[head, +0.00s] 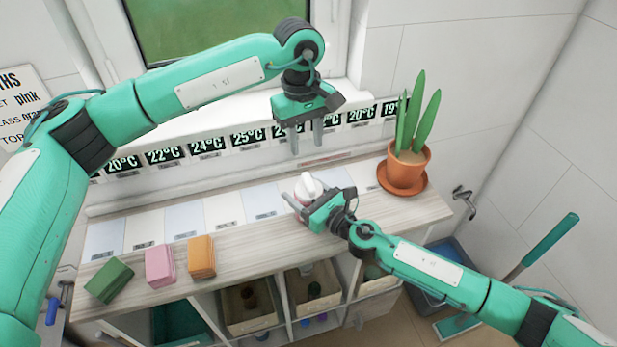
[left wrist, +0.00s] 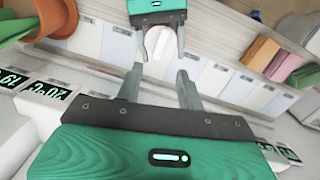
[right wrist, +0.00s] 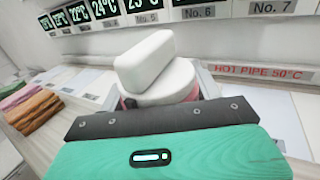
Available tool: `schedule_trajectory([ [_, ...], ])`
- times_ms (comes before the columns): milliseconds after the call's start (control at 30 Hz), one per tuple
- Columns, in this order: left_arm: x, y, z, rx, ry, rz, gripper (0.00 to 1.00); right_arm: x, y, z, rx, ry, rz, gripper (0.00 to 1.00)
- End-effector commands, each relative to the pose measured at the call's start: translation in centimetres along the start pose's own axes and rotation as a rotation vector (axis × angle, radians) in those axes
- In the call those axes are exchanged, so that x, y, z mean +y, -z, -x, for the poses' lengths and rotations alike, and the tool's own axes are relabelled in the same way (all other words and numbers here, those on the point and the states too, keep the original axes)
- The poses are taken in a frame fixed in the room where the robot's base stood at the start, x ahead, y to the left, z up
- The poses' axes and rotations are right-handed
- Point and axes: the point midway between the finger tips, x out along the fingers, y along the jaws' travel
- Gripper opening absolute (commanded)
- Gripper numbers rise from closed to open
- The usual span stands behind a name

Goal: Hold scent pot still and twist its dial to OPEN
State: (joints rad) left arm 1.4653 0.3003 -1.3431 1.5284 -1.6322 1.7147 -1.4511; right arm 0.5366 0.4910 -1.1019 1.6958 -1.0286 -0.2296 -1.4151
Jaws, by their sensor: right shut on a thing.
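The scent pot (head: 308,187) stands on the wooden top, with a white upper part and a raised white bar-shaped dial (right wrist: 146,62). The right wrist view shows pink on its lower body (right wrist: 188,95). Any OPEN mark is not readable. My right gripper (head: 304,199) is shut on the pot's body from the front right, with a finger on each side. My left gripper (head: 306,146) is open and empty, above and behind the pot, its fingers pointing down. In the left wrist view the pot (left wrist: 160,42) shows beyond my left fingers, apart from them.
A potted plant (head: 405,166) stands to the right of the pot. Green (head: 109,280), pink (head: 160,266) and orange (head: 201,257) blocks lie at the left front. A row of temperature labels (head: 207,144) runs along the back. Cubbies with bins (head: 252,322) are below.

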Motion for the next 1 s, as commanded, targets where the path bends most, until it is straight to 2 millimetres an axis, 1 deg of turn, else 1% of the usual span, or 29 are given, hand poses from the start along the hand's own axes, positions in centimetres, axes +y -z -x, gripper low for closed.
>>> schedule_trajectory([
  [100,0.3,-0.3,0.4,0.034,0.028,-0.111,0.38,0.0,0.0,0.0,0.001,0.0,0.0,0.3],
  [200,0.4,-0.4,0.4,0.046,0.043,-0.162,0.38,0.0,0.1,0.0,0.001,0.0,0.0,0.3],
  [333,0.4,-0.4,-0.5,0.05,0.048,-0.181,0.38,0.0,0.1,0.0,0.001,0.0,0.0,0.3],
  [467,0.2,-0.3,-2.7,0.048,0.05,-0.18,0.38,0.0,0.1,0.0,0.001,0.0,-0.001,0.3],
  [700,0.1,-0.1,-7.5,0.048,0.048,-0.178,0.38,0.0,0.0,0.0,0.001,0.0,-0.001,0.3],
  [800,0.0,0.0,-9.2,0.048,0.048,-0.177,0.38,0.0,0.0,0.0,0.001,0.0,-0.001,0.3],
  [900,0.0,0.1,-10.4,0.049,0.047,-0.177,0.38,0.0,0.0,0.0,0.001,0.0,-0.001,0.3],
  [1000,-0.1,0.1,-11.1,0.049,0.047,-0.177,0.38,0.0,0.0,0.0,0.001,0.0,-0.001,0.3],
])
